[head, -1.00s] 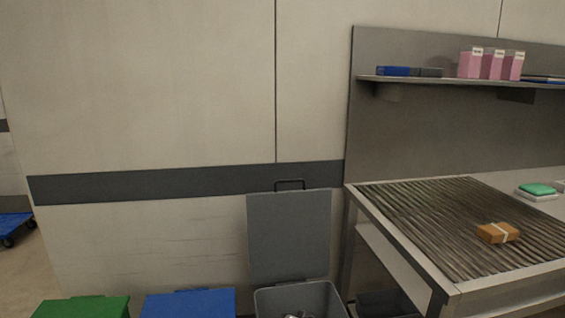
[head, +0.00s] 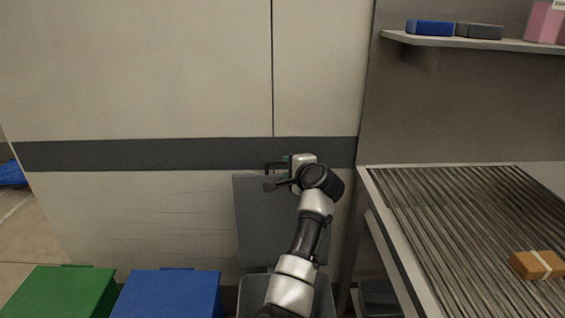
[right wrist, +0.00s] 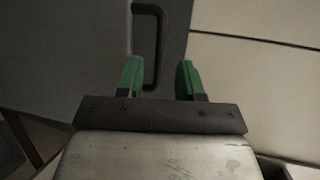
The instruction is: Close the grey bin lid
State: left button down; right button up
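The grey bin lid (head: 258,215) stands upright, open, against the wall behind the grey bin (head: 252,293). Its dark loop handle (head: 273,167) is at the lid's top edge and also shows in the right wrist view (right wrist: 161,45). My right gripper (head: 284,162) is at the top of the lid beside the handle. In the right wrist view its green fingers (right wrist: 160,76) are apart, with the handle's lower end appearing between them; contact cannot be told. My arm hides part of the lid and bin. My left gripper is not in view.
A green bin (head: 62,292) and a blue bin (head: 168,294), both closed, stand left of the grey one. The roller conveyor (head: 455,225) with an orange box (head: 538,265) is close on the right. A shelf (head: 480,43) hangs above it.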

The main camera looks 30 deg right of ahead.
aim_at(284, 163)
jog(key=shift+x, duration=2.8)
jog(key=shift+s+d, duration=0.1)
jog(key=shift+d, duration=0.05)
grip_shut()
